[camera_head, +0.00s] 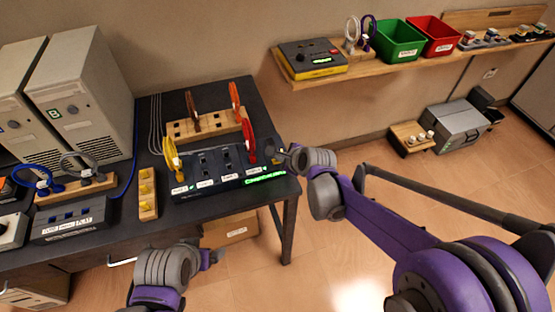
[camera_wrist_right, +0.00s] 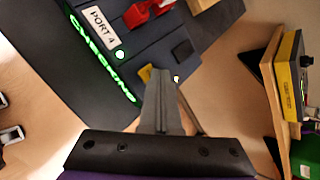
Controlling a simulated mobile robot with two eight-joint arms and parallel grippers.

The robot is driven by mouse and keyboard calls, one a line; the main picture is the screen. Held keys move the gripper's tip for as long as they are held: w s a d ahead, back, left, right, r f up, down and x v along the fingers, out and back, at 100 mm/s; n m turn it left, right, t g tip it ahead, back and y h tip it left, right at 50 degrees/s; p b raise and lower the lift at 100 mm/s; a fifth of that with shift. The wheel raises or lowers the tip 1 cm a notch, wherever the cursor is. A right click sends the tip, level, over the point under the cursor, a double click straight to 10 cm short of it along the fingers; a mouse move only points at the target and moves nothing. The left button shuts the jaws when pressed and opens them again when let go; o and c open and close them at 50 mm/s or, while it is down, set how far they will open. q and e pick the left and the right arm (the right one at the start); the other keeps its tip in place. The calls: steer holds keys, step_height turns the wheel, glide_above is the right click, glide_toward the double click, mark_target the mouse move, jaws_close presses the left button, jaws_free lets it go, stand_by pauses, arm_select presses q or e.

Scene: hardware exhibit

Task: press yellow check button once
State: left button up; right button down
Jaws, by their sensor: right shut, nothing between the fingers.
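The dark port console (camera_head: 212,180) sits at the table's front right, with a green display on its right end; in the right wrist view the display reads CHECKING (camera_wrist_right: 98,52). A yellow check button (camera_wrist_right: 146,73) shows at the fingertips of my right gripper (camera_wrist_right: 163,78), partly hidden by them. The right fingers are closed together and empty, touching or just above the button; I cannot tell which. In the head view my right gripper (camera_head: 276,153) is at the console's right end. My left gripper (camera_head: 210,257) hangs low in front of the table; its fingers are unclear.
Yellow and red plugs with cable loops (camera_head: 171,160) stand in the console. A wooden rack (camera_head: 206,127) is behind it, and a yellow-marked wooden block (camera_head: 147,196) is to its left. A wall shelf (camera_head: 375,63) carries a yellow-black device and green and red bins.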

mark_target(280, 163)
steer(key=shift+r, duration=0.15)
steer(key=shift+r+p, duration=0.5)
steer(key=shift+r, duration=0.15)
steer(key=shift+r, duration=0.1)
steer(key=shift+r+p, duration=1.4)
steer(key=shift+r, duration=1.1)
steer(key=shift+f, duration=0.1)
steer(key=shift+d, duration=0.1)
